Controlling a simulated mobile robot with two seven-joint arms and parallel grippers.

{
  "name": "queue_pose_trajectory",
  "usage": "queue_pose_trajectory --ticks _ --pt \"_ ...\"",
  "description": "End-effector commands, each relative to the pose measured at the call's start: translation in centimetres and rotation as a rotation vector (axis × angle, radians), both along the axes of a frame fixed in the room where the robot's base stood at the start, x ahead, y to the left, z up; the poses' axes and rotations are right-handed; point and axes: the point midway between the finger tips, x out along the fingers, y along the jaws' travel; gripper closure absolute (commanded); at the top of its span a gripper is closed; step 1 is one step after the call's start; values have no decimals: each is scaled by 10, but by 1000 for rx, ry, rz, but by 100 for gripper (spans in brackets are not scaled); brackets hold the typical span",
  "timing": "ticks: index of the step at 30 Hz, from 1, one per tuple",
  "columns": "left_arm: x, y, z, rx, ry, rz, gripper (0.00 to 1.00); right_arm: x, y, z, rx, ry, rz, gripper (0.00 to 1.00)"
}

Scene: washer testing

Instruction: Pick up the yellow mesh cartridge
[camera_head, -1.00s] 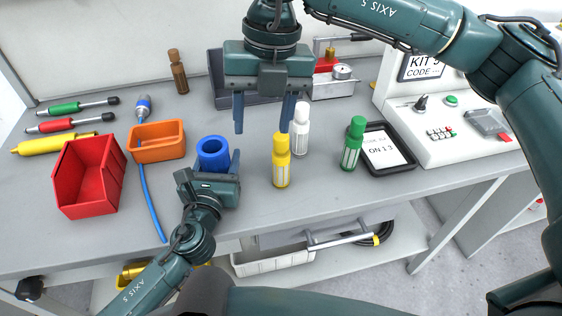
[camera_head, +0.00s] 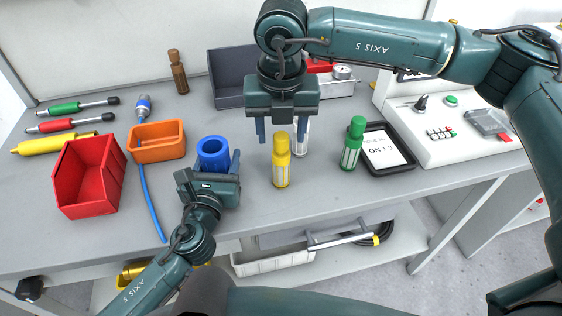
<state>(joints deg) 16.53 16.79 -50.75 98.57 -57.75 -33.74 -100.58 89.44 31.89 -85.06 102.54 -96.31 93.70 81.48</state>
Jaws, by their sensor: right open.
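The yellow mesh cartridge (camera_head: 281,170) stands upright on the bench with a yellow cap and a pale mesh window. My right gripper (camera_head: 281,136) points down with its fingers apart and empty. In the picture its fingers straddle the cartridge's cap, which overlaps the gap between them; I cannot tell the exact depth. My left gripper (camera_head: 208,184) comes from the lower left and is closed around a blue hollow cylinder (camera_head: 213,155), with one finger showing along its right side.
A white cartridge (camera_head: 303,141), partly hidden by my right gripper, stands close behind the yellow one. An orange bin (camera_head: 157,149) and a red bin (camera_head: 88,180) are at left. The bench front is clear.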

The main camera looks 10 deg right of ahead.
Motion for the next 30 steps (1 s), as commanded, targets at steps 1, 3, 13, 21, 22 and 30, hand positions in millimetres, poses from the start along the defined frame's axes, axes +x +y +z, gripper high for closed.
queue_pose_trajectory --ticks 1,3,13,21,22,30 --pt "-1 -1 -2 1 3 -3 88 1 0 -8 -1 2 0 48" --pt "-1 -1 -2 1 3 -3 88 2 -1 -16 -1 1 0 48" --pt "-1 -1 -2 1 4 -3 88 3 -1 -22 1 0 0 49" --pt "-1 -1 -2 1 4 -3 88 3 0 -22 1 0 0 71" --pt "-1 -1 -2 1 4 -3 88 3 0 -22 1 0 0 74" --pt "-1 -1 -2 1 4 -3 88 3 0 -21 1 0 1 96"
